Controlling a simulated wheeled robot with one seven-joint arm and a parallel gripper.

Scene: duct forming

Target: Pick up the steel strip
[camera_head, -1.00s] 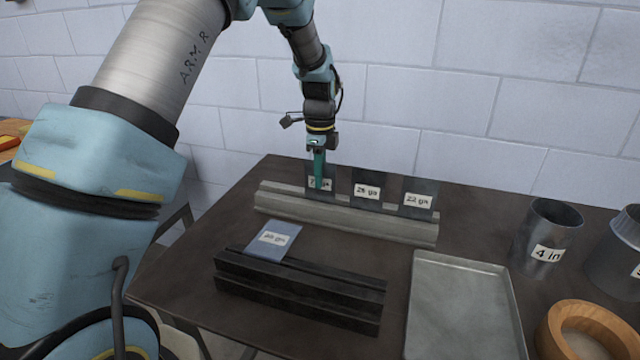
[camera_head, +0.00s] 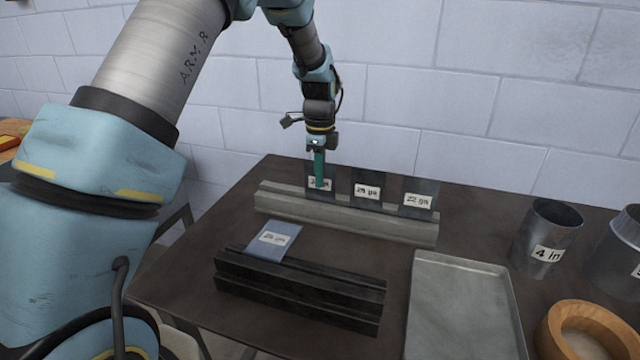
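Three dark steel strips with white gauge labels stand upright in a row in the long grey rack. The left strip (camera_head: 329,189) is partly hidden behind my gripper's teal finger, and its label is partly covered. The middle strip (camera_head: 366,190) and the right strip, marked 22 ga (camera_head: 419,199), stand clear. A lighter bluish labelled sheet (camera_head: 274,239) leans at the black slotted block. My gripper (camera_head: 319,184) points straight down at the left strip. Only one finger shows edge-on, so its opening and any hold on the strip cannot be made out.
The grey rack (camera_head: 340,221) runs across the back of the dark table. The black block (camera_head: 298,292) lies in front of it. An empty metal tray (camera_head: 460,305), a "4 in" metal cylinder (camera_head: 547,235), another cylinder (camera_head: 628,245) and a wooden ring (camera_head: 590,335) are at right.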

